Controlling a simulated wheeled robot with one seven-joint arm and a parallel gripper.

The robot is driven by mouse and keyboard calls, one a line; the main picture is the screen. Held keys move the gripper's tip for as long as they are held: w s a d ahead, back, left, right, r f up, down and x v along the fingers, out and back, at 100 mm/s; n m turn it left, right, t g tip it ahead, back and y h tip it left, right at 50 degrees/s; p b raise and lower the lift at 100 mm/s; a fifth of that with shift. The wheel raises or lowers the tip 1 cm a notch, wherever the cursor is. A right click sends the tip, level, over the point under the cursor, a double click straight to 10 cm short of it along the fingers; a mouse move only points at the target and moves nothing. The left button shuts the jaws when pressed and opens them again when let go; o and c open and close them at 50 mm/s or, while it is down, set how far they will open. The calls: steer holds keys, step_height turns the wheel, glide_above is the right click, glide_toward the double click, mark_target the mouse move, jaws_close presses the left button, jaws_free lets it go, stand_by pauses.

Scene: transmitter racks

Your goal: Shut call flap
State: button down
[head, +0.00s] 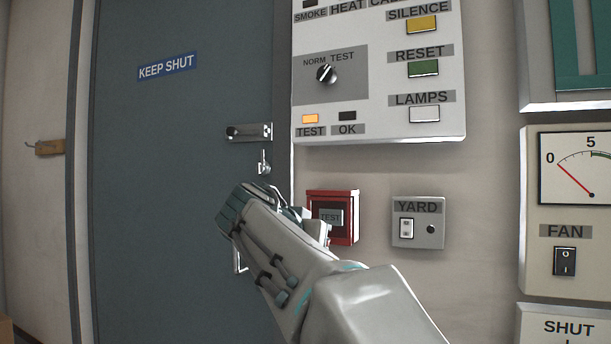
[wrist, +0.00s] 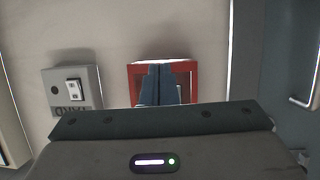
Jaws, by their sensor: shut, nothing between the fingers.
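The call point is a small red box (head: 354,217) on the wall beside the door, with a grey plate marked TEST inside its frame. In the wrist view the red box (wrist: 186,70) shows upside down, behind my gripper's fingers. My gripper (wrist: 160,72) is shut and empty, its two blue-grey fingers side by side in front of the middle of the box. I cannot tell whether they touch it. In the head view my gripper and wrist cover the lower left of the box. The fingers hide much of the box's face, and I cannot make out how the flap stands.
A grey YARD switch plate (head: 433,236) is right of the box. An alarm panel (head: 390,75) with buttons and a lit TEST lamp is above. A blue-grey door (head: 180,130) with a bolt (head: 250,132) is left. A FAN panel (head: 590,250) is far right.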

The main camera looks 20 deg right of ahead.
steer(key=shift+d, duration=0.1)
stand_by(0.3)
steer(key=a+f+p+v, duration=0.1)
steer(key=f+p+v, duration=0.1)
steer(key=v, duration=1)
steer(key=s+f+p+v, duration=0.1)
steer(key=p+v, duration=0.1)
steer(key=v, duration=1)
steer(key=s+d+f+n+g+y+p, duration=0.4)
steer(key=s+f+n+y+p, duration=0.4)
steer(key=p, duration=2.1)
steer(key=f+n+g+y, duration=0.1)
steer(key=n+y, duration=0.1)
steer(key=y, duration=0.1)
steer(key=shift+d, duration=0.15)
